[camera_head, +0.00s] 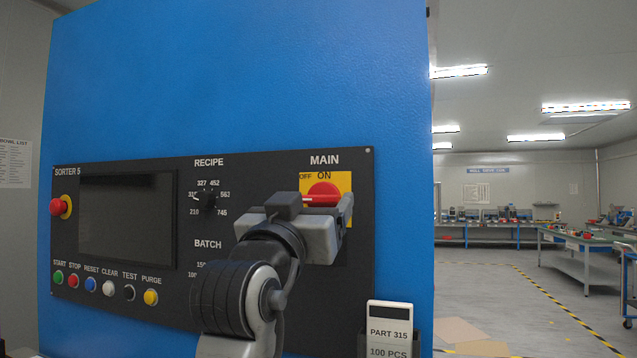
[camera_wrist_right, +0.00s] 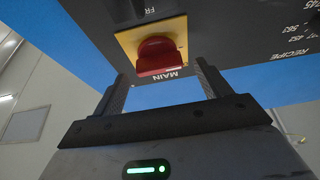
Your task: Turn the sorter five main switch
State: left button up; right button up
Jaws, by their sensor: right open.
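The main switch is a red rotary knob (camera_head: 322,190) on a yellow plate (camera_head: 346,184) under the word MAIN, at the upper right of the black panel. OFF and ON labels show above the knob, and its handle bar looks roughly horizontal. My right gripper (camera_head: 318,209) is just in front of and below the knob, covering the plate's lower part. In the right wrist view the red knob (camera_wrist_right: 157,58) appears beyond and between the two spread fingers of the gripper (camera_wrist_right: 163,84). The fingers look apart from it, with nothing between them. My left gripper is not in view.
The black panel (camera_head: 130,310) labelled SORTER 5 carries a screen (camera_head: 127,220), a red emergency button (camera_head: 57,207), several coloured push buttons and a RECIPE dial (camera_head: 207,198). My right arm partly hides the BATCH dial. A card reading PART 315 (camera_head: 389,333) stands at lower right.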

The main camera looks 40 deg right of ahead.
jog(key=shift+w+d+r, duration=0.2)
jog(key=shift+d, duration=0.15)
jog(key=shift+w+d, duration=0.1)
jog(key=shift+d, duration=0.1)
jog(key=c, duration=1)
